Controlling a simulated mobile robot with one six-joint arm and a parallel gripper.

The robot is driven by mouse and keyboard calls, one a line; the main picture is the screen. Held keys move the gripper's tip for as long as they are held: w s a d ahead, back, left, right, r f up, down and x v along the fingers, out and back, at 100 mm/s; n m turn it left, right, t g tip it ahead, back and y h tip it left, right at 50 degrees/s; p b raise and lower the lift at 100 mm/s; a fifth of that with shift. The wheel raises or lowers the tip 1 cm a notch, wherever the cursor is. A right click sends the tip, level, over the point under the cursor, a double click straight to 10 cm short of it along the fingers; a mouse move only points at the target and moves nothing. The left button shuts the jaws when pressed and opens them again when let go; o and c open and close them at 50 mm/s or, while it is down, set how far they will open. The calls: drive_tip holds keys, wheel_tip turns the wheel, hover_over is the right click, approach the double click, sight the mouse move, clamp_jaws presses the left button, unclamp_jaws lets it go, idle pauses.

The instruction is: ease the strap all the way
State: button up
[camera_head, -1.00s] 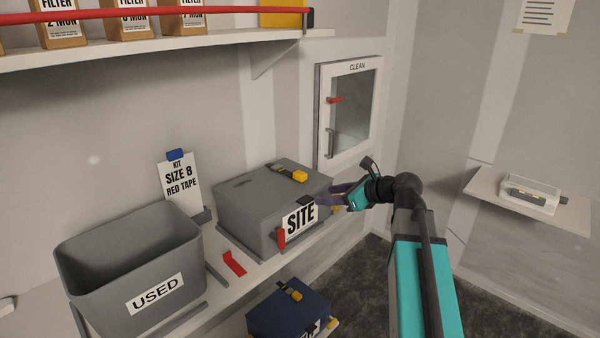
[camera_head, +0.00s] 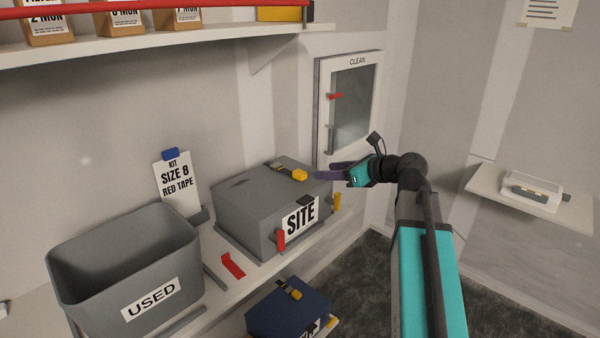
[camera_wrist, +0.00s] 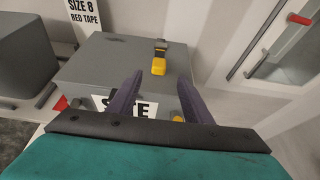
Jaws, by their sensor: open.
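The grey SITE box (camera_head: 242,205) stands on the bench with its lid down. A dark strap (camera_head: 277,166) lies over the lid and ends in a yellow tab (camera_head: 299,174). In the wrist view, the strap (camera_wrist: 160,45) and yellow tab (camera_wrist: 159,66) show beyond and between my fingers. My gripper (camera_head: 325,170) is open and empty, just right of the tab and apart from it. It also shows in the wrist view (camera_wrist: 158,80). A red latch (camera_head: 281,239) and a yellow latch (camera_head: 337,202) sit at the box's front.
A grey USED bin (camera_head: 95,260) stands left, with a red piece (camera_head: 232,265) between it and the box. A SIZE 8 RED TAPE card (camera_head: 178,185) stands behind. A blue box (camera_head: 275,318) sits lower. A CLEAN cabinet (camera_head: 318,110) is on the wall. A shelf (camera_head: 190,38) runs above.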

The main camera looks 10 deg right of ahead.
sight(300, 171)
drive_tip(key=p+x, duration=0.3)
drive_tip(key=x, duration=1)
drive_tip(key=shift+w+a+f, duration=0.1)
drive_tip(key=shift+w+a, duration=0.05)
clamp_jaws()
